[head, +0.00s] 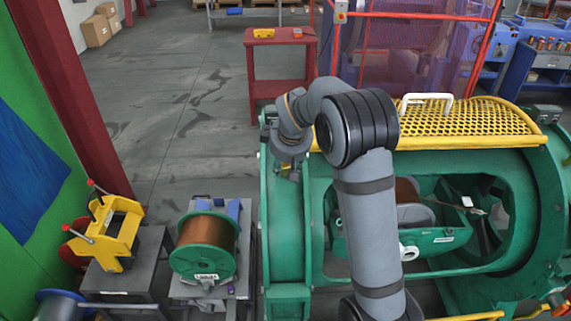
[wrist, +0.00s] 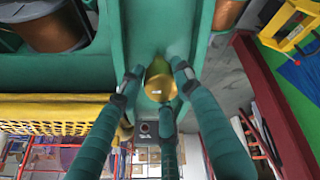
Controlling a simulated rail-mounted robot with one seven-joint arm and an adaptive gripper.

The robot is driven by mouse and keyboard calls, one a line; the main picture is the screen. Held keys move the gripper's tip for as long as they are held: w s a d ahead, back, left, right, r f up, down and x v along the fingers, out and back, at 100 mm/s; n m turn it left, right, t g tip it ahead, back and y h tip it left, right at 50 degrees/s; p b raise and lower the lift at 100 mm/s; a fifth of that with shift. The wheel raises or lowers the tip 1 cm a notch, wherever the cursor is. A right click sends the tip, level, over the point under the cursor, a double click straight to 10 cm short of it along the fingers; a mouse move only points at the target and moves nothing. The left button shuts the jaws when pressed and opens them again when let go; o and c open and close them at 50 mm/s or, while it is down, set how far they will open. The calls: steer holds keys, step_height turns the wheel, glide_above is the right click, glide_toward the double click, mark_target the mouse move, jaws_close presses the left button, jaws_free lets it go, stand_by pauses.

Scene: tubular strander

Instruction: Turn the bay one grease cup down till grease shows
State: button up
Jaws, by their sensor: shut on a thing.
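The brass-coloured grease cup (wrist: 159,82) stands out from the green machine housing in the middle of the wrist view. The three green fingers of my gripper (wrist: 162,88) are closed around it, one at each side and one from below in the picture. No grease can be made out around the cup. In the head view my gripper (head: 289,172) points down at the top of the green bearing frame at the machine's left end. The cup cannot be made out there.
A yellow mesh guard (head: 465,121) with a white handle covers the machine top on the right. A green cradle (head: 440,236) holds a spool inside. A copper wire spool (head: 208,240) and a yellow fixture (head: 112,232) stand on the left. The floor behind is clear up to a red stand (head: 279,76).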

steer(key=shift+s+f, duration=0.15)
steer(key=shift+c, duration=1.2)
steer(key=shift+f+b, duration=0.15)
steer(key=shift+b, duration=0.3)
